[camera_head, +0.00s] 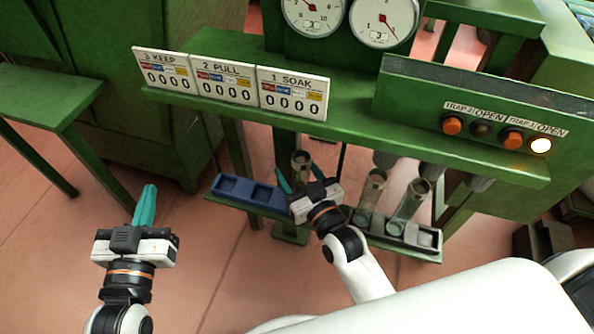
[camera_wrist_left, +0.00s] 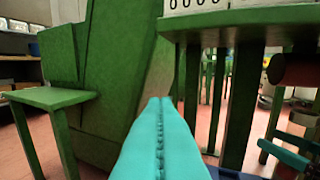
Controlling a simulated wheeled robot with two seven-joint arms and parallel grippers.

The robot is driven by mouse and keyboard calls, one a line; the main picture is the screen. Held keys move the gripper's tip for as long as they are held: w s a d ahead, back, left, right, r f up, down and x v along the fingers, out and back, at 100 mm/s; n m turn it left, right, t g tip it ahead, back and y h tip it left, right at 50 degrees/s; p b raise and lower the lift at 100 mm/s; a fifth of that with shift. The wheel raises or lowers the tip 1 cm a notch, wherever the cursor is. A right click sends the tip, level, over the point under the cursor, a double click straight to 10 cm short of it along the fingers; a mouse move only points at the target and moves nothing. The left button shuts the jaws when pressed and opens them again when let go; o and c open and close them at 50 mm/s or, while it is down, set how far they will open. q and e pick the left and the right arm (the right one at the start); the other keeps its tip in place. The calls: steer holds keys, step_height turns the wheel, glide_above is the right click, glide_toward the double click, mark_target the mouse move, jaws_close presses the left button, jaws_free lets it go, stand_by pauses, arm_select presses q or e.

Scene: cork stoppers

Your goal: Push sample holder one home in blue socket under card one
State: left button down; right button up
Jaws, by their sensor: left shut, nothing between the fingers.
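My left gripper (camera_head: 147,193) is shut and empty at the left of the head view, over the floor and apart from the rack. Its teal fingers also show in the left wrist view (camera_wrist_left: 160,105). The blue socket rack (camera_head: 238,189) hangs below the green shelf. A clear sample holder (camera_head: 301,160) stands upright at its right end, below card one (camera_head: 293,92), marked 1 SOAK. My right gripper (camera_head: 301,180) is open, its fingers spread to either side of this holder. Its body hides the holder's lower end and the right-hand socket, so I cannot tell how deep the holder sits.
The green shelf (camera_head: 350,120) overhangs the racks. Floor around my left gripper is clear.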

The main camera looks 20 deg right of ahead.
steer(key=shift+s, duration=0.25)
arm_select(q)
steer(key=s+a+f+g+y+p, duration=0.2)
steer(key=s+f+g, duration=0.1)
steer(key=f+g, duration=0.3)
step_height(320, 180, down, 2)
steer(key=shift+s+a+f, duration=0.15)
steer(key=shift+s, duration=0.1)
arm_select(e)
steer(key=s+d, duration=0.2)
steer(key=s, duration=0.9)
steer(key=shift+s+d, duration=0.15)
